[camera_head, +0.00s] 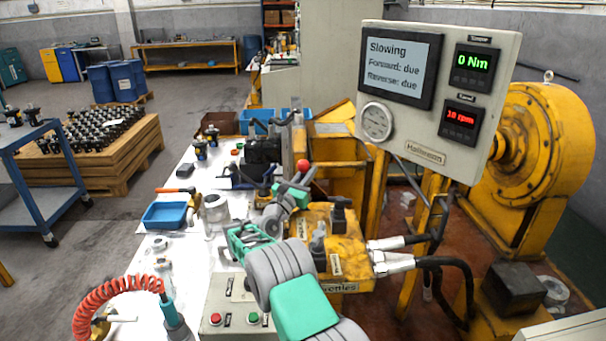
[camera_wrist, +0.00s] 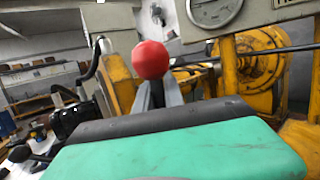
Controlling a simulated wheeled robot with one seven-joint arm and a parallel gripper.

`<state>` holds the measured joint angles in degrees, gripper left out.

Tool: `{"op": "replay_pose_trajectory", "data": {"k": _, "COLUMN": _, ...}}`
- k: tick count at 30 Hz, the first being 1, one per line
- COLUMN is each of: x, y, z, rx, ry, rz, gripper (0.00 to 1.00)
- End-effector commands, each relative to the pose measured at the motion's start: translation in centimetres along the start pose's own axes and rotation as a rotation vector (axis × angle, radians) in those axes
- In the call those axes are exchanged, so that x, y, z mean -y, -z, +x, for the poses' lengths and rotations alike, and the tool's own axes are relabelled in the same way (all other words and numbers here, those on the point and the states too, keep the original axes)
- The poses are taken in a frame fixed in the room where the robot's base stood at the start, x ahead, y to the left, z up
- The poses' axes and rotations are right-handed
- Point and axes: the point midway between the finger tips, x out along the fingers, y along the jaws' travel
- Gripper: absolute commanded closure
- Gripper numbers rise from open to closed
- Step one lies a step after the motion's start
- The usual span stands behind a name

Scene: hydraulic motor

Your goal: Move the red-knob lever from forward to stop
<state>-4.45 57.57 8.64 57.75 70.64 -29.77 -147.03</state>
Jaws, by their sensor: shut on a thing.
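The red knob (camera_wrist: 150,60) tops a lever that stands roughly upright between my gripper's fingers in the wrist view. The red knob also shows in the head view (camera_head: 303,165), just above my gripper (camera_head: 297,181). My gripper (camera_wrist: 158,94) is shut on the lever just below the knob. The lower part of the lever is hidden by my green gripper body. The yellow valve block (camera_head: 345,262) is below and right of my gripper. The display (camera_head: 395,67) reads "Slowing", "Forward: due", "Reverse: due"; the meters read 0 Nm and 10 rpm.
A white bench (camera_head: 190,250) holds a blue tray (camera_head: 165,215) and small parts. A control box (camera_head: 238,305) with red and green buttons is in front. Black hoses (camera_head: 455,265) run right of the valve block. A large yellow motor (camera_head: 545,140) stands at right.

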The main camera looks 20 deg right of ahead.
Motion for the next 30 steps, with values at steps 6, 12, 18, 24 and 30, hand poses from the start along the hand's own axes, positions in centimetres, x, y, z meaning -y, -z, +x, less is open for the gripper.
{"op": "replay_pose_trajectory", "data": {"k": 6, "x": 0.0, "y": 0.0, "z": -0.1, "rx": -0.001, "ry": 0.001, "rz": -0.001, "gripper": 0.73}}
{"op": "replay_pose_trajectory", "data": {"k": 12, "x": -0.2, "y": 0.0, "z": -0.2, "rx": 0.0, "ry": -0.002, "rz": 0.0, "gripper": 0.65}}
{"op": "replay_pose_trajectory", "data": {"k": 18, "x": -0.2, "y": 0.0, "z": -0.5, "rx": -0.001, "ry": -0.002, "rz": 0.0, "gripper": 0.65}}
{"op": "replay_pose_trajectory", "data": {"k": 24, "x": -0.3, "y": -0.7, "z": -4.0, "rx": 0.0, "ry": -0.007, "rz": -0.001, "gripper": 0.65}}
{"op": "replay_pose_trajectory", "data": {"k": 30, "x": -0.3, "y": -1.6, "z": -9.6, "rx": 0.0, "ry": -0.006, "rz": 0.002, "gripper": 0.65}}
